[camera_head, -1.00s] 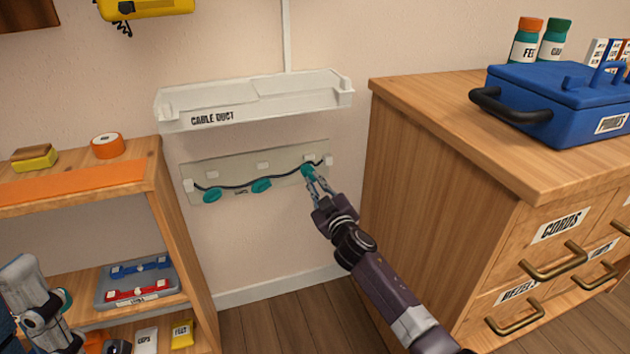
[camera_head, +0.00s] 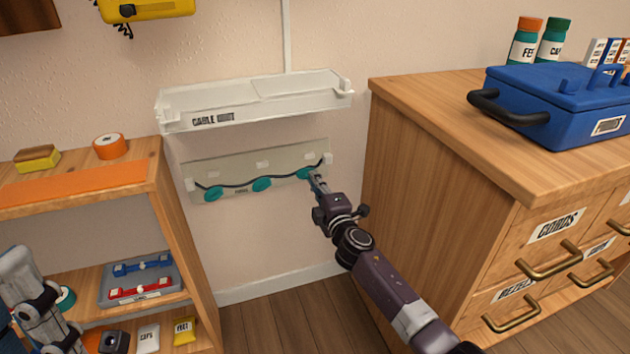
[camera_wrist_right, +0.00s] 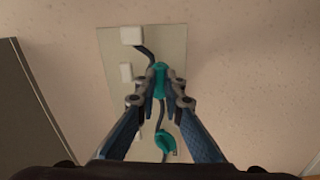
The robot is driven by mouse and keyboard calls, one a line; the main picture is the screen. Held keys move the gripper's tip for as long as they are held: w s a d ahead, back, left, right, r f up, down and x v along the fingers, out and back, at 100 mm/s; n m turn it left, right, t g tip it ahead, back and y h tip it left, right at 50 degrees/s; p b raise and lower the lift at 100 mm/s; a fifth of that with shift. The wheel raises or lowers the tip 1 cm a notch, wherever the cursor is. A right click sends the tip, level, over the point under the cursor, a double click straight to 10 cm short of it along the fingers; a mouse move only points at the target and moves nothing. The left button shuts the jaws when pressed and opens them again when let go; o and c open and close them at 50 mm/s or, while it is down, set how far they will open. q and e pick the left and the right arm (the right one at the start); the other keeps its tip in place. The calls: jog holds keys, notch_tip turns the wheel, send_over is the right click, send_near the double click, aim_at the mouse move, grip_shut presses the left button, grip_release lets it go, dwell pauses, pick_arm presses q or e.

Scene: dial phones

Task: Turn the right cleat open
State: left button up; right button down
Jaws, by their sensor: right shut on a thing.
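The right cleat (camera_head: 304,174) is a teal piece at the right end of a pale wall plate (camera_head: 225,179), on a dark cord (camera_head: 235,186). My right gripper (camera_head: 316,183) reaches it from the lower right, and its fingers partly hide it. In the right wrist view, the fingertips of my right gripper (camera_wrist_right: 160,88) are closed on both sides of the right cleat (camera_wrist_right: 159,76). Two more teal cleats, the middle one (camera_head: 262,184) and the left one (camera_head: 213,194), sit along the cord. Part of my left arm shows at the lower left; its jaws are unclear.
A white cable duct shelf (camera_head: 255,100) juts from the wall just above the plate. A wooden drawer cabinet (camera_head: 430,180) stands close to the right of my right arm. A low wooden shelf unit (camera_head: 185,235) stands at the left.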

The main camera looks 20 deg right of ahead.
jog(key=n, duration=0.6)
jog(key=shift+a+f+p, duration=0.1)
jog(key=shift+p, duration=0.2)
jog(key=shift+n, duration=0.3)
jog(key=c, duration=2)
grip_release()
jog(key=shift+c, duration=0.2)
jog(key=s, duration=1.2)
jog(key=shift+d, duration=0.25)
